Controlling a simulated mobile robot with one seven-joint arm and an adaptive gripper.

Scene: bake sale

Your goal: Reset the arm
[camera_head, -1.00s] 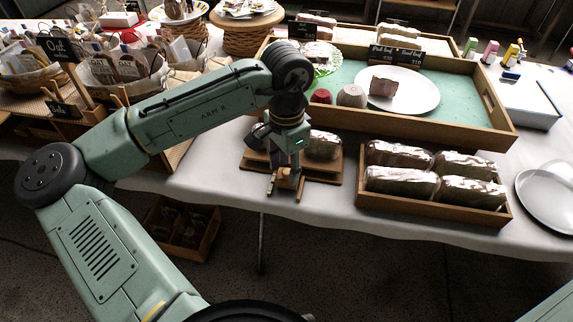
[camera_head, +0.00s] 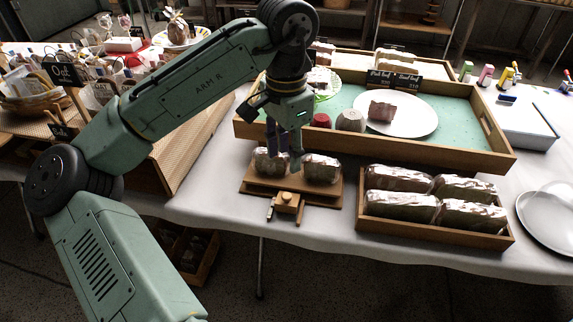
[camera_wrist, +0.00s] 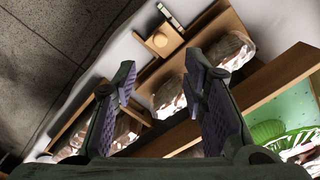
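My gripper (camera_head: 284,150) hangs from my bent arm above the small wooden stand near the table's front. In the wrist view my gripper (camera_wrist: 163,95) has its two padded fingers spread wide apart with nothing held between them. Below the fingers, the wooden stand (camera_head: 325,197) bears two wrapped loaves (camera_head: 321,169). A small wooden block with a round knob (camera_head: 287,200) sits at the stand's front. The block also shows at the top of the wrist view (camera_wrist: 163,40). Part of the left loaf is hidden behind the fingers in the head view.
A wooden crate (camera_head: 440,238) of wrapped loaves stands to the right. Behind is a large green-lined tray (camera_head: 465,115) with a white plate (camera_head: 425,122) and cups. Baskets (camera_head: 38,103) fill the left. A glass dome (camera_head: 548,208) is at the right edge.

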